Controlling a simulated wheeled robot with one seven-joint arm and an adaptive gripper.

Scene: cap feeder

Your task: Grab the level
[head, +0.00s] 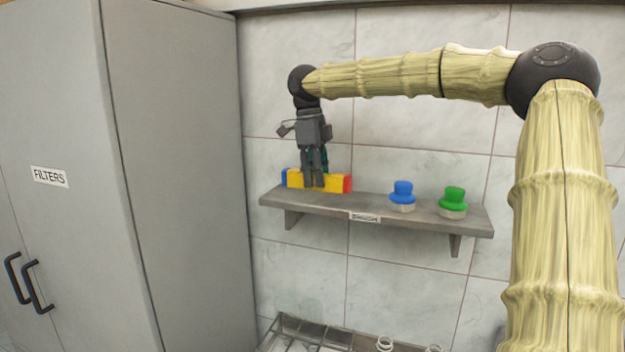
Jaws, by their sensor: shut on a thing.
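The level (334,183) is a yellow bar with a blue left end and a red right end. It lies along the left part of the grey wall shelf (365,206). My gripper (314,184) reaches down from above and is shut on the level near its middle. The fingers cover part of the yellow body. The level seems to rest on the shelf; I cannot tell whether there is a gap under it.
A blue cap (403,190) and a green cap (452,199) stand on pale bases at the shelf's right. A tall grey cabinet (180,150) labelled FILTERS stands close at left. A metal rack (300,335) with pale rings beside it sits below. The tiled wall is behind.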

